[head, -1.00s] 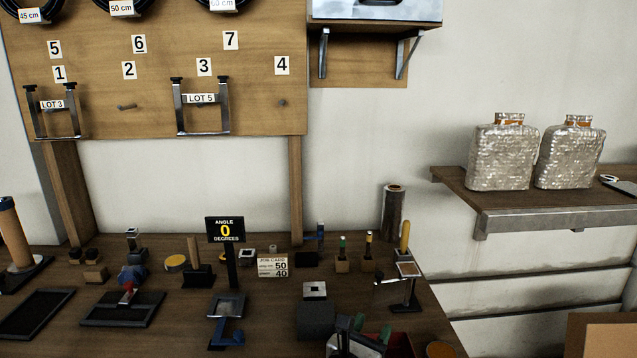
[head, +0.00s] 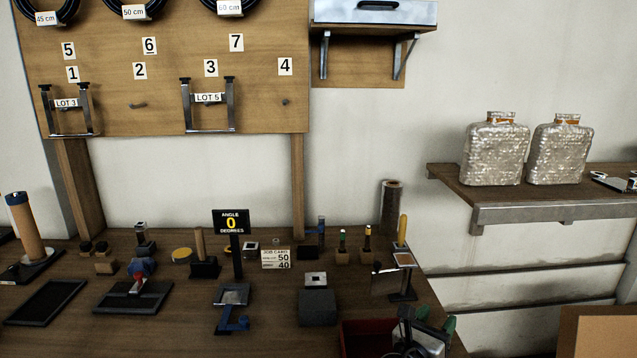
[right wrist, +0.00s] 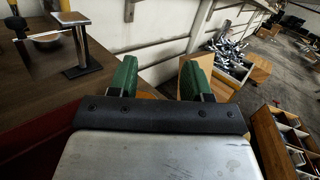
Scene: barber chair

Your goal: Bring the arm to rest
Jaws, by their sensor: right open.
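My right gripper (head: 434,318) is at the bottom of the head view, right of centre, over the front right part of the workbench (head: 270,335). Its two green fingertips are apart with nothing visible between them. In the right wrist view the green fingers (right wrist: 158,80) stand apart beyond the dark palm bar. The right edge of the bench passes close to them. My left gripper is not in view.
A red tray (head: 365,338) lies left of my right gripper. A stand with a small top plate (head: 404,260) and a grey block (head: 317,307) are behind it. A wall shelf (head: 540,212) holds two wrapped bottles. A wooden crate (right wrist: 240,72) stands beyond the bench.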

